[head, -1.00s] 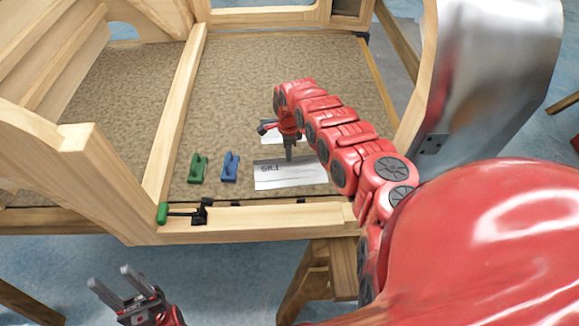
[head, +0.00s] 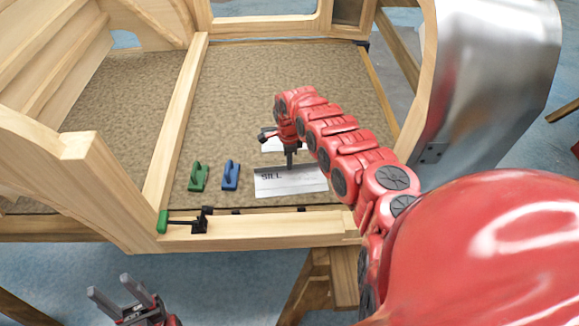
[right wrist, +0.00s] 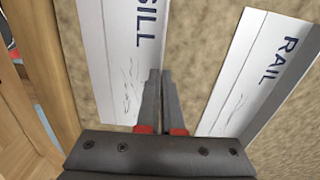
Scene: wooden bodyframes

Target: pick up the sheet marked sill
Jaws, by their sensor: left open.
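The white sheet marked SILL (head: 305,187) lies on the brown textured floor panel near the front rail. It also shows at the upper left of the right wrist view (right wrist: 118,60). My right gripper (head: 290,163) points down at the far edge of this sheet. In the right wrist view its two fingers (right wrist: 160,85) are close together beside the sheet's right edge, and I cannot tell whether paper is between them. A second sheet, marked RAIL (right wrist: 262,70), lies to the right there. My left gripper (head: 123,292) is open and empty, low at left in front of the frame.
A green clamp (head: 198,177) and a blue clamp (head: 230,176) stand left of the SILL sheet. A green-handled toggle clamp (head: 185,221) sits on the front wooden rail (head: 260,231). A wooden beam (head: 178,120) runs along the left. The floor panel behind the sheets is clear.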

